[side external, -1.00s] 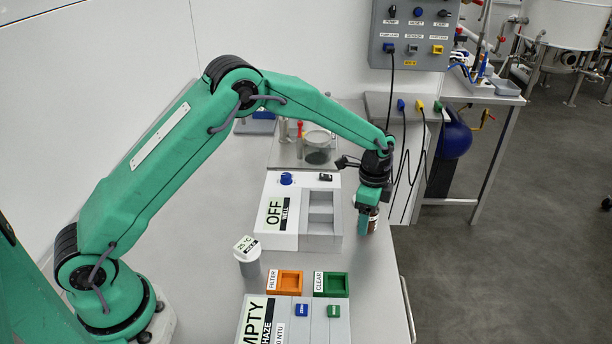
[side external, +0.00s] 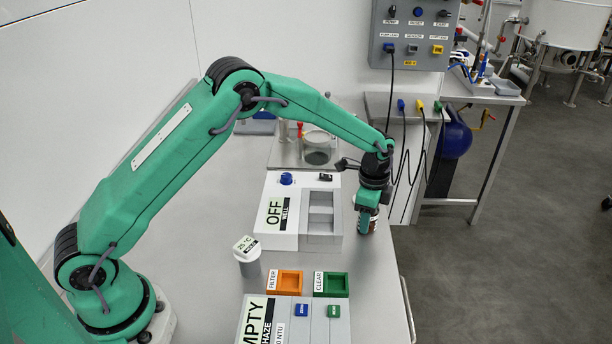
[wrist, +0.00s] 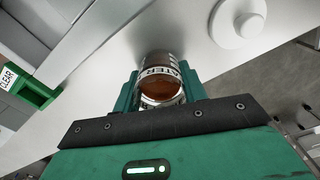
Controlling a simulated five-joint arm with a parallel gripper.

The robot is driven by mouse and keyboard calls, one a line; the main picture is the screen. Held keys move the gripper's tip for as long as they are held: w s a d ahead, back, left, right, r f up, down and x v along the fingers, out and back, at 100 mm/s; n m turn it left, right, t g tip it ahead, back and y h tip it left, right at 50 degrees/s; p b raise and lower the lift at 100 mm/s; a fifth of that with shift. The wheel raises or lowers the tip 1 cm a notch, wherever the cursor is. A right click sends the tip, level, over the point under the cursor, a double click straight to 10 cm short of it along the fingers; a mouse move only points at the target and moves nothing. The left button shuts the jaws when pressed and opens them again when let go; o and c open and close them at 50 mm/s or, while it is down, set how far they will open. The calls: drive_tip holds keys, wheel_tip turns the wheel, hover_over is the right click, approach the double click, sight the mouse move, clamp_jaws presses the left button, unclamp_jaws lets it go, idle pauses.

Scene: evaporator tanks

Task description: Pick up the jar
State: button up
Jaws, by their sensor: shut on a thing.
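The jar (wrist: 161,85) is a small cylinder with brown contents and a white label reading "ATER". In the wrist view it stands between the two green fingers of my gripper (wrist: 160,93), with a finger against each side. My gripper (side external: 367,222) is shut on the jar at the right edge of the bench in the side view. There only a sliver of the jar (side external: 374,224) shows beside the fingers. I cannot tell whether its base touches the bench.
A white instrument marked "OFF" (side external: 290,239) is just left of my gripper. A green "CLEAR" tray (side external: 332,292), an orange "FILTER" tray (side external: 285,289) and a "25 °C" cylinder (side external: 251,268) are nearer. The bench edge (side external: 404,290) is close on the right.

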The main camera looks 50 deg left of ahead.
drive_tip(key=shift+r, duration=0.8)
drive_tip(key=r, duration=0.3)
drive_tip(key=shift+s+d+r, duration=0.1)
drive_tip(key=shift+s+d, duration=0.2)
drive_tip(key=shift+d, duration=0.1)
drive_tip(key=s+d+r, duration=0.6)
drive_tip(key=s+d, duration=0.1)
drive_tip(key=shift+s+d+r, duration=0.15)
drive_tip(key=shift+d, duration=0.25)
drive_tip(key=shift+a, duration=0.1)
drive_tip(key=w+a+f+n, duration=0.1)
drive_tip(key=w+a+n, duration=0.2)
drive_tip(key=a+n, duration=0.55)
drive_tip(key=w+a+f+n, duration=0.1)
drive_tip(key=w+a+n, duration=0.2)
drive_tip(key=a, duration=1.1)
drive_tip(key=w+a+n, duration=0.3)
drive_tip(key=a+n, duration=0.3)
drive_tip(key=a, duration=0.6)
drive_tip(key=shift+w+d+f, duration=0.1)
drive_tip(key=shift+w+f, duration=0.05)
drive_tip(key=shift+f, duration=4.05)
drive_tip(key=shift+f, duration=0.15)
